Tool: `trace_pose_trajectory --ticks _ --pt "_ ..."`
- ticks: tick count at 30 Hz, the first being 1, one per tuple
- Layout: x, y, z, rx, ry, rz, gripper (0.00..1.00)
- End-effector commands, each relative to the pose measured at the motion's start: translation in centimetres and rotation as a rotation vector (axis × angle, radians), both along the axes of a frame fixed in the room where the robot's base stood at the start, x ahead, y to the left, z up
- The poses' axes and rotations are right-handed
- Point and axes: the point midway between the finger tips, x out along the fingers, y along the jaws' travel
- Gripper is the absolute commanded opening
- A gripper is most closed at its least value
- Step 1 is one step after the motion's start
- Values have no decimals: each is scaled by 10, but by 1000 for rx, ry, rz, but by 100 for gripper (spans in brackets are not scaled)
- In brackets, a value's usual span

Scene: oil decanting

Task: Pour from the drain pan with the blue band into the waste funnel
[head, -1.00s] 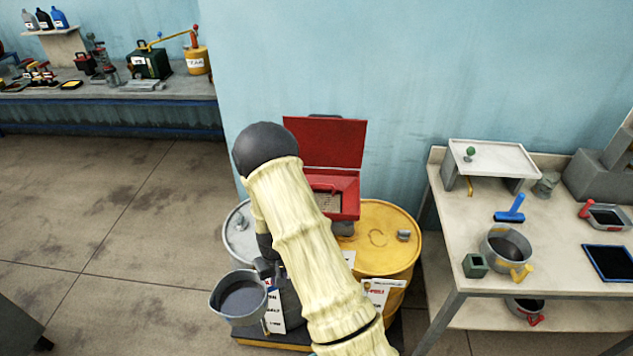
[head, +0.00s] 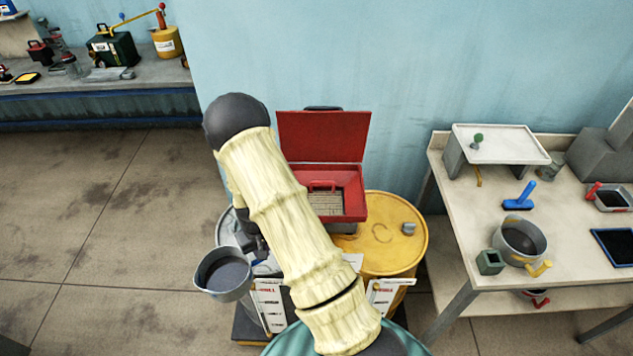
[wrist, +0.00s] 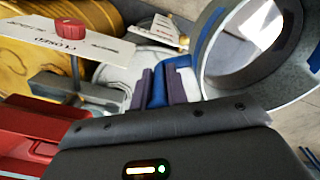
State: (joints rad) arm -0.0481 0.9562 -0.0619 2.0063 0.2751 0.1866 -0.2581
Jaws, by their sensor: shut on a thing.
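The held drain pan (head: 223,276) is round and grey with dark liquid in it, left of the drums in the head view. In the wrist view the pan (wrist: 212,75) is at the upper right, with a blue band and a blue handle. My gripper (wrist: 160,88) is shut on this blue handle. In the head view my gripper (head: 252,243) is partly hidden by my arm. The red waste funnel (head: 353,200) has its lid open and a grate inside. It sits over the drums, right of the pan and apart from it. My forearm hides part of its left side.
A yellow drum (head: 397,237) and a grey drum (head: 228,232) stand under the funnel, with labels in front. The right table (head: 470,240) holds a yellow-handled pan (head: 521,238), a blue brush (head: 520,197) and a dark tray (head: 615,247). Open floor lies at the left.

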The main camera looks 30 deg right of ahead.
Motion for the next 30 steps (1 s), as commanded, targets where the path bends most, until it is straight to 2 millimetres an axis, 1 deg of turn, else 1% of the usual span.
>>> trace_pose_trajectory --ticks 17,20,23,30 --pt "0 -1 3 0 -1 -3 0" --pt "1 -3 9 0 -1 -5 0" --pt "2 -6 19 1 -1 -9 0" --pt "5 -14 52 1 -1 -12 0"
